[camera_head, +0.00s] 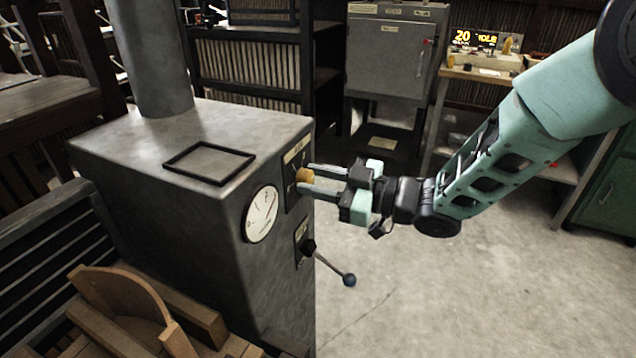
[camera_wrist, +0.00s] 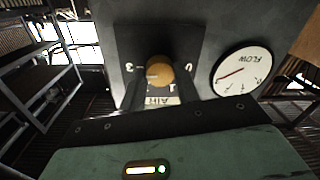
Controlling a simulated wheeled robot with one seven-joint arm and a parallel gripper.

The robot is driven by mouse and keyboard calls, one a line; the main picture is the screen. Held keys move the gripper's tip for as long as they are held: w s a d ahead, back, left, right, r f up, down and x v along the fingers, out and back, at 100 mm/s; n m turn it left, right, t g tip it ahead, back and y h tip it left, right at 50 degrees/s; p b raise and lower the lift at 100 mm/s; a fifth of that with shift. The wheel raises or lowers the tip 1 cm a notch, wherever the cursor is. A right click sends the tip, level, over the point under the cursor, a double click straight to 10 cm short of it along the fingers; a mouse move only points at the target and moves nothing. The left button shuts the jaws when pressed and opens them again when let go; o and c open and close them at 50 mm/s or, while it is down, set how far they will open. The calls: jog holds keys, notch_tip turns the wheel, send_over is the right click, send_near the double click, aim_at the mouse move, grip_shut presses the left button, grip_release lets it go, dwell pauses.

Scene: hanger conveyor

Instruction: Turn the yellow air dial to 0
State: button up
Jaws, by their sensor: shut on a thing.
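The yellow air dial (camera_head: 304,175) is a round knob on a dark plate on the side of a grey metal cabinet (camera_head: 265,170). It shows close up in the wrist view (camera_wrist: 159,68), above an upside-down AIR label (camera_wrist: 157,101). A 3 stands left of the dial and a 0 right of it in that view. A faint pale mark on the knob lies toward its left; its exact setting is hard to read. My gripper (camera_head: 308,180) reaches in from the right, shut on the dial with one finger on either side.
A white flow gauge (camera_head: 261,214) is beside the dial on the cabinet. A lever with a dark ball end (camera_head: 349,280) sticks out below the dial. Wooden parts (camera_head: 125,300) lie at lower left. A grey locker (camera_head: 388,55) stands behind. The floor at right is clear.

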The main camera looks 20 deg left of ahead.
jog(key=n+b, duration=0.1)
jog(key=b, duration=0.1)
jog(key=n+b, duration=0.1)
jog(key=n, duration=0.1)
jog(key=shift+f+b, duration=0.25)
jog(key=shift+b, duration=0.1)
jog(key=n+b, duration=0.5)
jog(key=b, duration=0.2)
jog(key=n+t+b, duration=0.1)
jog(key=n+b, duration=1.2)
jog(key=b, duration=0.4)
jog(key=n+t+b, duration=0.1)
jog(key=n+b, duration=1.2)
jog(key=b, duration=0.4)
jog(key=shift+s, duration=0.15)
jog(key=o, duration=1)
jog(key=shift+r, duration=0.1)
jog(key=shift+c, duration=0.2)
